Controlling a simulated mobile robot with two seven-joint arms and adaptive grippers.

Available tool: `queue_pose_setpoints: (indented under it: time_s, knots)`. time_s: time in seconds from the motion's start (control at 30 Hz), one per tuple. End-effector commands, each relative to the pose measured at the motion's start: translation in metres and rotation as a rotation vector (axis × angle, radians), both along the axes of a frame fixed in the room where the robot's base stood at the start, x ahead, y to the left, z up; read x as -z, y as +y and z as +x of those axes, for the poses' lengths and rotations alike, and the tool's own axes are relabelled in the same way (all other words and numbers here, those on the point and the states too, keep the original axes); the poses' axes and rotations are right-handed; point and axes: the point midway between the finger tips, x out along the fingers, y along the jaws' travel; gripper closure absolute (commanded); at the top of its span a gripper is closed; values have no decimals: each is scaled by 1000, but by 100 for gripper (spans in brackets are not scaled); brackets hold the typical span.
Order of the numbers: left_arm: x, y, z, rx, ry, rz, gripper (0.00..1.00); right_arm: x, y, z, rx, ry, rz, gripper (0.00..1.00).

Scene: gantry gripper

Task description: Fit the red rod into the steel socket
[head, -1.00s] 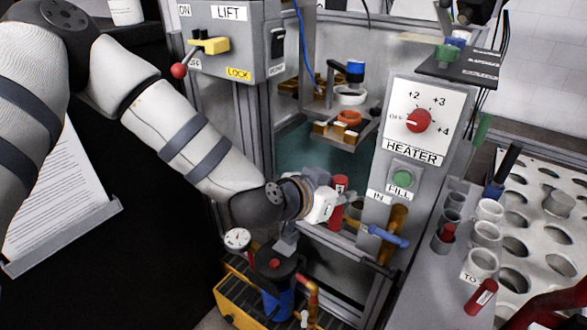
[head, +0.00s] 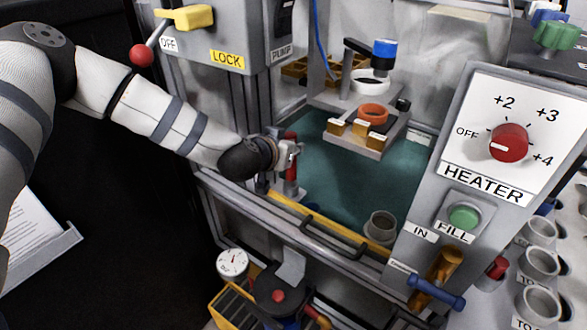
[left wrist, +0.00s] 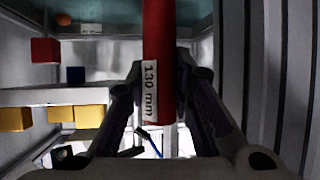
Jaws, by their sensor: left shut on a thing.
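The red rod (head: 290,172) is upright in my left gripper (head: 290,155), near the left front edge of the tank in the head view. In the left wrist view, the red rod (left wrist: 158,45) stands between the two dark fingers of my left gripper (left wrist: 160,85) and bears a "130 mm" label. The gripper is shut on it. A grey open-topped cylinder (head: 380,226), possibly the steel socket, is at the tank's front right, apart from the rod. The rod's lower end is hard to make out. My right gripper is not in view.
A carriage with an orange ring (head: 373,113) hangs over the teal tank floor (head: 340,185). The heater panel (head: 505,135) stands at right, with a blue-handled valve (head: 436,293) below. A yellow front rail (head: 300,207) and black handle (head: 335,240) border the tank.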

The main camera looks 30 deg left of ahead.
Motion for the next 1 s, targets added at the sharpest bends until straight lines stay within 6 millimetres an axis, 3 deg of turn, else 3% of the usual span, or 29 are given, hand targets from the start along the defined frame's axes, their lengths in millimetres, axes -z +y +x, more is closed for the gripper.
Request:
queue_pose_setpoints:
  time_s: [0.03,0.33,0.5,0.87,0.9,0.97,1.0]
  knots:
    - [28,5,5,-1,20,-1,100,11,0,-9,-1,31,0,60]
    - [55,19,32,3,9,0,100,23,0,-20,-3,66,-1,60]
    - [87,19,33,4,12,0,100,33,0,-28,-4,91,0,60]
    - [87,19,34,5,4,0,100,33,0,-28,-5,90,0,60]
    - [87,19,34,4,5,0,72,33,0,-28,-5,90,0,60]
    - [86,19,34,4,5,0,58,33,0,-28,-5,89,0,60]
    - [86,19,34,4,5,0,58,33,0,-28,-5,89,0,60]
